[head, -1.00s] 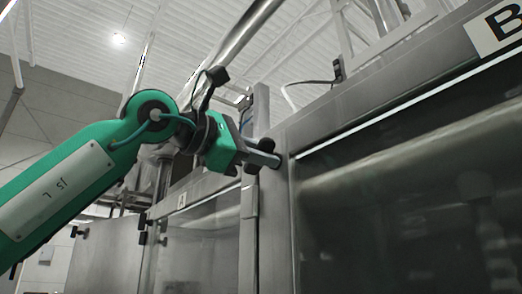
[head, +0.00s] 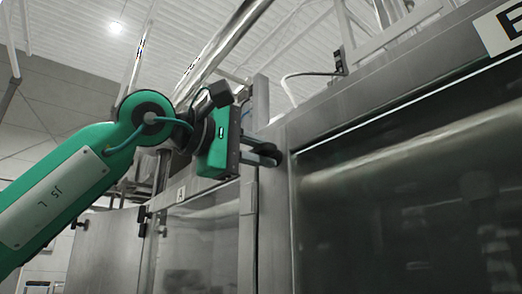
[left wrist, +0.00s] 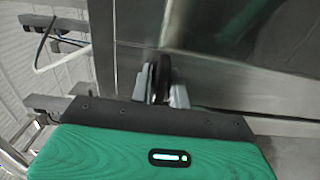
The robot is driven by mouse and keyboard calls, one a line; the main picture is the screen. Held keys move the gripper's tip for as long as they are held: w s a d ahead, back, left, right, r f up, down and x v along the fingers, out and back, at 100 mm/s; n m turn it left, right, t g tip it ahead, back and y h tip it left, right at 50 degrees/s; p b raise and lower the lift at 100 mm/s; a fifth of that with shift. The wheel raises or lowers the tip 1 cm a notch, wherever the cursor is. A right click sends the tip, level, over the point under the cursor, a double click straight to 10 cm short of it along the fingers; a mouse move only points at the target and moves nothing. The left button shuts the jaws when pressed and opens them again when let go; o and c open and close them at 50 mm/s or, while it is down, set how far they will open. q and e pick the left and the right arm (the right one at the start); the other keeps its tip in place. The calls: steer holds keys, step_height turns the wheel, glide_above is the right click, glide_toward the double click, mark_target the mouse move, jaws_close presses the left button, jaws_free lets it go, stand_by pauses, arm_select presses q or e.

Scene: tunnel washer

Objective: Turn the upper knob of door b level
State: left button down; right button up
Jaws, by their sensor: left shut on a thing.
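Door b (head: 400,190) is the large dark glazed panel in a steel frame at the right of the head view, under a label plate (head: 503,25) partly cut off by the edge. Its upper knob, small and black, sits on the frame at the door's upper left; it shows in the left wrist view (left wrist: 162,74) between two grey fingers. My left gripper (head: 262,154) is shut on this knob, with its green body to the left. The fingers hide much of the knob in the head view, so its exact angle is hard to tell. My right gripper is not in view.
Door a (head: 205,240), with a small label (head: 181,194), stands left of the gripper. Steel pipes (head: 225,50) and a pale cable (head: 305,75) run above the machine. Open air lies left of my arm.

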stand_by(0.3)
arm_select(q)
steer(key=c, duration=1.5)
jaws_free()
steer(key=shift+s, duration=0.1)
steer(key=shift+s+a+f+b, duration=0.15)
steer(key=shift+s+a+b, duration=0.1)
steer(key=shift+a+b, duration=0.2)
steer(key=shift+b+v, duration=2.7)
steer(key=shift+v, duration=3.75)
